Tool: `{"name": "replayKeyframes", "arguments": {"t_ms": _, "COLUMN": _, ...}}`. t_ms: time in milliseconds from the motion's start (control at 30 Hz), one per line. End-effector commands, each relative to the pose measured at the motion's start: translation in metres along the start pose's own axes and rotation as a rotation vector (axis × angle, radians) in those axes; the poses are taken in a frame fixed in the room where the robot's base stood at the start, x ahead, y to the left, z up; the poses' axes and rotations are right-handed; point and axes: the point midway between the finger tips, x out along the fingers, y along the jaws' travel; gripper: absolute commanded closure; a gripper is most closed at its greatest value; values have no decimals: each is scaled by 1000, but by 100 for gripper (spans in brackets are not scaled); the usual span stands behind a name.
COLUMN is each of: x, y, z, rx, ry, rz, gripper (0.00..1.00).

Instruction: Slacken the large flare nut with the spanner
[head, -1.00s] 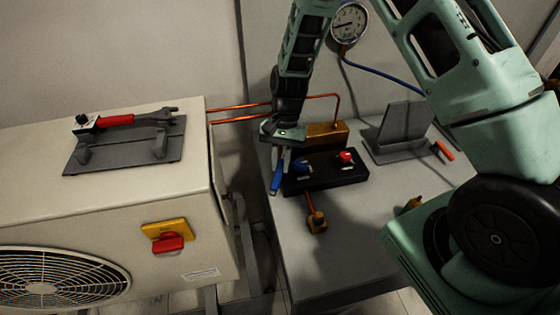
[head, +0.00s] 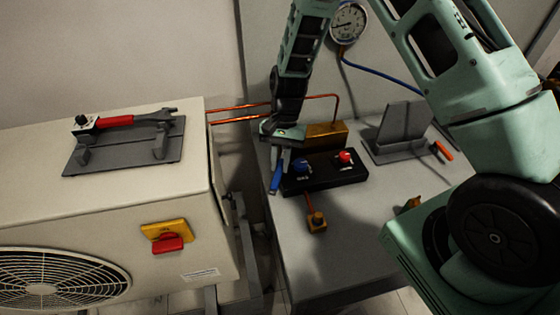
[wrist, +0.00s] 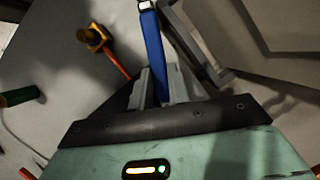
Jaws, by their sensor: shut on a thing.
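My gripper (head: 280,150) is shut on a tool with a blue handle (head: 276,178), above the bench by the left end of a black valve block. I cannot tell from these views whether this tool is a spanner. A red-handled spanner (head: 115,121) lies on a grey rack (head: 120,160) on the white unit. I cannot make out the large flare nut; copper pipes (head: 240,113) run behind my gripper.
The black block (head: 325,178) has a blue knob (head: 301,166) and a red knob (head: 345,157). A yellow fitting (head: 316,221) stands in front; the bench there is mostly clear.

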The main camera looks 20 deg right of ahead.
Motion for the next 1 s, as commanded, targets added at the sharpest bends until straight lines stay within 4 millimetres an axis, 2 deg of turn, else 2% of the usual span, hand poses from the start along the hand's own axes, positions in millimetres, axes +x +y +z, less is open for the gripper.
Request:
{"name": "replayKeyframes", "arguments": {"t_ms": 500, "x": -8, "y": 0, "z": -18, "rx": 1, "ry": 0, "rz": -1, "gripper": 100}}
{"name": "replayKeyframes", "arguments": {"t_ms": 1000, "x": -8, "y": 0, "z": -19, "rx": 0, "ry": 0, "rz": 0, "gripper": 100}}
